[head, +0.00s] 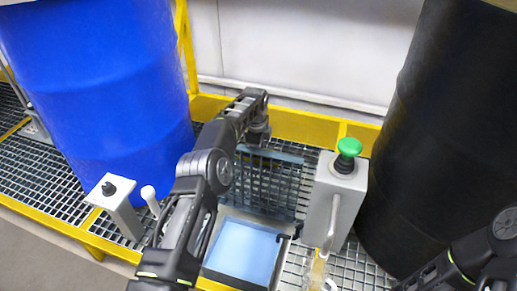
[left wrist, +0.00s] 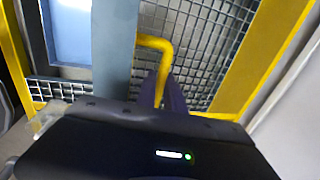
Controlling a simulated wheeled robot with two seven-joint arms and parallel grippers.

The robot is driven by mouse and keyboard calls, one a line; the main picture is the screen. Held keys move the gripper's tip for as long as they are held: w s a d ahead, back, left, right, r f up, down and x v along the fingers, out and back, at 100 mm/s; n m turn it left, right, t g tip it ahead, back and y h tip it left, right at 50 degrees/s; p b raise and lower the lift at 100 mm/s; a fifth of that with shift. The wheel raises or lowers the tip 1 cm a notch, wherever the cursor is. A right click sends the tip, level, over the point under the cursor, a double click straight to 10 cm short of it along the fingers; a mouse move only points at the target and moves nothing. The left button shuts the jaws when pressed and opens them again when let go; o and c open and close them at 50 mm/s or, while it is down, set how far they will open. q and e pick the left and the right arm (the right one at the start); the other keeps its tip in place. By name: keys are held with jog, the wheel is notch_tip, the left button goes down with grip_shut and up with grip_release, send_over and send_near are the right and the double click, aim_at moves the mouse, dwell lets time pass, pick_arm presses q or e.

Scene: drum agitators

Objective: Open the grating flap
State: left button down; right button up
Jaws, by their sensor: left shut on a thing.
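The grating flap (head: 275,182), a dark mesh panel, stands raised and steep at the back of a square opening with a light blue floor (head: 243,252). My left arm reaches over the opening, with its gripper at the flap's upper edge. In the left wrist view my left gripper (left wrist: 163,88) is shut on a bent yellow handle (left wrist: 154,42), beside a blue-grey bar (left wrist: 115,45). The fingertips are hidden in the head view. My right arm shows at the lower right, but its gripper is not visible.
A blue drum (head: 95,85) stands left and a black drum (head: 445,130) right. A grey box with a green button (head: 349,147) stands right of the opening. A grey post (head: 117,208) with a black knob stands left. A yellow rail (head: 305,126) runs behind.

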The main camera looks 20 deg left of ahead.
pick_arm(q)
jog(key=c, duration=1.5)
grip_release()
jog(key=shift+o, duration=0.2)
jog(key=shift+r, duration=0.1)
notch_tip(320, 180, up, 8)
jog(key=s+p, duration=0.1)
jog(key=shift+s+f+p, duration=0.2)
jog(key=shift+s+p, duration=0.05)
jog(key=shift+p, duration=0.1)
